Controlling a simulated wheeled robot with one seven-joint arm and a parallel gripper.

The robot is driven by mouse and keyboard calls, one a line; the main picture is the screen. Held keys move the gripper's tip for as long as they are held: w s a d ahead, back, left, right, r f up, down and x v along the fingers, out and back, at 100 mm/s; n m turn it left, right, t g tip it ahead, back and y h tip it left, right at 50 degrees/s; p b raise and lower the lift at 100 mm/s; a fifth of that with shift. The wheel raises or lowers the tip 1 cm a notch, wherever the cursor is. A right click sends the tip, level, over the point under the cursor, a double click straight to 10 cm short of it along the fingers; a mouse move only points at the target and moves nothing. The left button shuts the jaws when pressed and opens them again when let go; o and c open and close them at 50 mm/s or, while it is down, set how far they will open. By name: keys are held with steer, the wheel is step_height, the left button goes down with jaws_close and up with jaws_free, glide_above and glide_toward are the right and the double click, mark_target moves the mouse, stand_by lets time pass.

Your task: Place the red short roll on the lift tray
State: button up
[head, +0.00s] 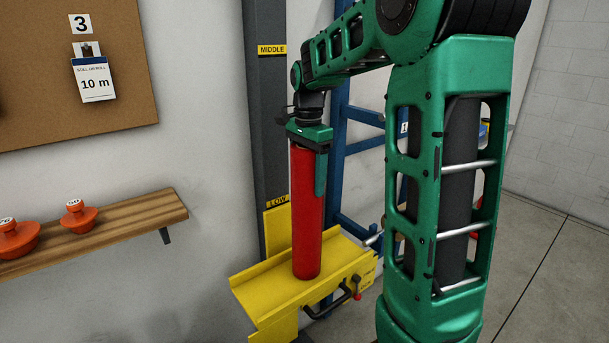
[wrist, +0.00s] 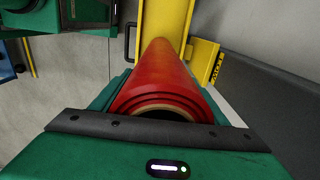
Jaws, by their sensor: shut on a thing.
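The red roll (head: 306,215) is upright, with its lower end at the yellow lift tray (head: 262,282). Whether it bears on the tray or hangs just above it I cannot tell. My gripper (head: 311,145) is shut on the roll's upper end from above. In the wrist view the red roll (wrist: 163,80) runs away from my gripper (wrist: 160,118) toward the yellow tray (wrist: 160,18), and its hollow end is nearest the camera. The far end of the roll is hidden there.
The tray sits on a grey column (head: 268,120) with LOW and MIDDLE labels. A blue rack (head: 338,160) stands behind. At left, a wooden shelf (head: 130,215) bears orange weights (head: 78,217), under a cork board (head: 35,110). Bare tray shows left of the roll.

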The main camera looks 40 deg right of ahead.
steer(key=o, duration=2.1)
step_height(320, 180, up, 12)
steer(key=shift+r, duration=0.1)
